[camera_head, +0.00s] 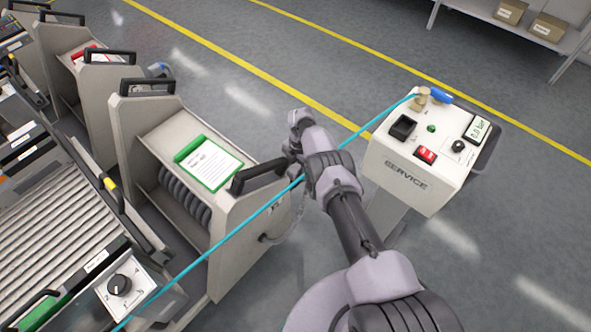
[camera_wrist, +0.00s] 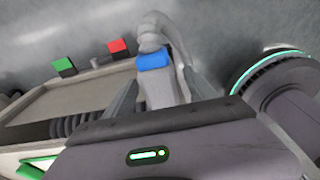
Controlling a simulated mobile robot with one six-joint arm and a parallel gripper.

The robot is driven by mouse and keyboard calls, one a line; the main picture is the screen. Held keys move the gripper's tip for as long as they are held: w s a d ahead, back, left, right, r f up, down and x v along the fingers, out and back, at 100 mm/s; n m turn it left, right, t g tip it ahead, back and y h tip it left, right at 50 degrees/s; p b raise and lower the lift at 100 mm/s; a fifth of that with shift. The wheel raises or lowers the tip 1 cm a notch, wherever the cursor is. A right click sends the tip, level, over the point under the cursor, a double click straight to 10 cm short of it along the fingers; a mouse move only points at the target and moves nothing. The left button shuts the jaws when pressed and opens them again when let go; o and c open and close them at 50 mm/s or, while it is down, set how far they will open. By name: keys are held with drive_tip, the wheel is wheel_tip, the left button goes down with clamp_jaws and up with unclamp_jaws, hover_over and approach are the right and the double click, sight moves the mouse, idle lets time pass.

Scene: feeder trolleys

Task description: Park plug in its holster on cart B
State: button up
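The plug (camera_wrist: 165,88) is grey with a blue band and shows in the wrist view between the two fingers of my gripper (camera_wrist: 163,78). The fingers appear closed against its sides. A grey cable bends over from the plug's far end. In the head view my arm hides the fingers and the plug; a grey cable (camera_head: 297,212) hangs below my wrist towards the side of the nearest cart (camera_head: 232,262). This cart carries a green-edged card (camera_head: 210,162). No holster can be made out clearly, and I cannot read which cart is B.
A service post (camera_head: 408,180) stands at right. A taut teal hose (camera_head: 240,228) runs from it across to the lower left, past my arm. More carts (camera_head: 95,85) stand at upper left. Green (camera_wrist: 64,66) and red (camera_wrist: 118,47) squares show in the wrist view. Floor behind is clear.

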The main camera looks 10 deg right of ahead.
wheel_tip(320, 180, up, 42)
drive_tip(key=w+d+m+t+p, duration=0.1)
drive_tip(key=d+m+t+p, duration=0.1)
drive_tip(key=m+p, duration=0.6)
drive_tip(key=s+r+m+t, duration=0.2)
drive_tip(key=s+r+m, duration=0.65)
drive_tip(key=r, duration=0.65)
drive_tip(key=s+r+m+t, duration=0.1)
drive_tip(key=s+r+m, duration=0.2)
drive_tip(key=s, duration=0.4)
drive_tip(key=s+r+m, duration=0.3)
drive_tip(key=s, duration=0.5)
drive_tip(key=s+f+m+t+y, duration=0.1)
drive_tip(key=s+f+m, duration=0.1)
drive_tip(key=s+m, duration=0.6)
drive_tip(key=s, duration=0.6)
drive_tip(key=shift+a+t, duration=0.15)
drive_tip(key=shift+t, duration=0.25)
